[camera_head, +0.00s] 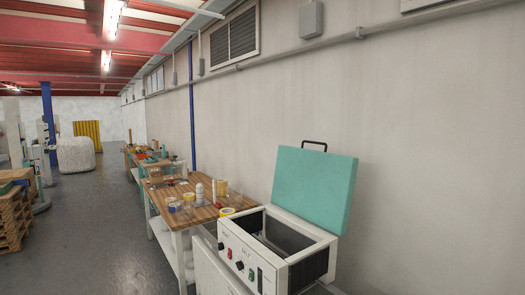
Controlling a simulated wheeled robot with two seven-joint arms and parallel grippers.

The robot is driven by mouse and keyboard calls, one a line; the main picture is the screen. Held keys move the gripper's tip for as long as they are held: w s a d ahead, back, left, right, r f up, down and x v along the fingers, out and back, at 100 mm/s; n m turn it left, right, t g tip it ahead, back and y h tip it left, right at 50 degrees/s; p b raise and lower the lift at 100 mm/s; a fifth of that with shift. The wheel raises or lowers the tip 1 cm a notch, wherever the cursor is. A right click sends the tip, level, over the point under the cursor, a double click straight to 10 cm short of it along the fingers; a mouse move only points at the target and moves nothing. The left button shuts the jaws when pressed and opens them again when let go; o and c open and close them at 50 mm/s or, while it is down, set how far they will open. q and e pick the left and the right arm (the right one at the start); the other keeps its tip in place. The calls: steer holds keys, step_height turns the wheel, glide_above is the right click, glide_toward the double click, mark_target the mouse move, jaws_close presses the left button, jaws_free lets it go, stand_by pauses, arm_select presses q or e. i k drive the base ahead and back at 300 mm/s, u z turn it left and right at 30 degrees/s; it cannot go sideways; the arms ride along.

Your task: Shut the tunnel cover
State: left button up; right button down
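The tunnel cover (315,188) is a flat teal lid with a dark handle (314,145) on its top edge. It stands raised, tilted slightly back, at the rear of a white machine (281,248). The machine's chamber (288,236) is open and dark inside. Its front panel (238,262) carries knobs and red and green switches. Neither of my grippers shows in the head view.
A wooden workbench (197,214) with tape rolls (227,212) and bottles (200,191) stands just beyond the machine. A plain wall (420,170) runs behind on the right. Wooden pallets (14,218) stand at the left. The grey floor (98,240) between is clear.

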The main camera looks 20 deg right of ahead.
mark_target(316, 187)
steer(key=u, duration=0.75)
steer(key=i, duration=1.85)
steer(key=z, duration=0.3)
